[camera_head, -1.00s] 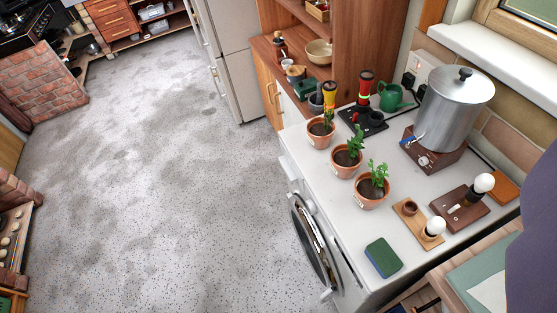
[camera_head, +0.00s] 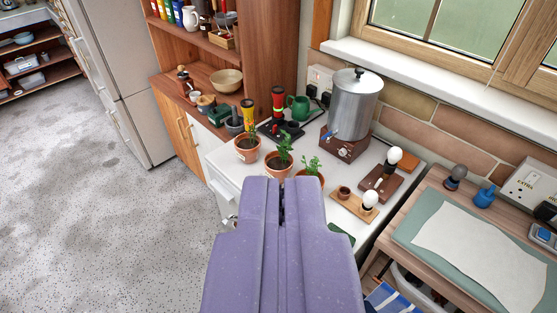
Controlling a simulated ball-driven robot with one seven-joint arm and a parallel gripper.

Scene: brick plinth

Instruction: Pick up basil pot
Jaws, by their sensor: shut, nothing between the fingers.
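Three small terracotta pots with green plants stand in a slanting row on the white worktop (camera_head: 222,161): a left pot (camera_head: 247,154), a middle pot (camera_head: 278,166) and a right pot (camera_head: 315,178). I cannot tell for sure which one is the basil. My purple gripper (camera_head: 283,186) reaches up from the bottom of the picture, its fingers shut together with nothing held. In the picture its tip lies just below the middle and right pots and covers the lower part of the right one. It appears nearer to the camera than the pots.
A metal urn (camera_head: 353,105) stands on a brown base behind the pots. A green mug (camera_head: 299,108) and bulb holders (camera_head: 369,201) are close by. A wooden shelf unit (camera_head: 270,50) rises at the back left. Open speckled floor (camera_head: 100,230) lies to the left.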

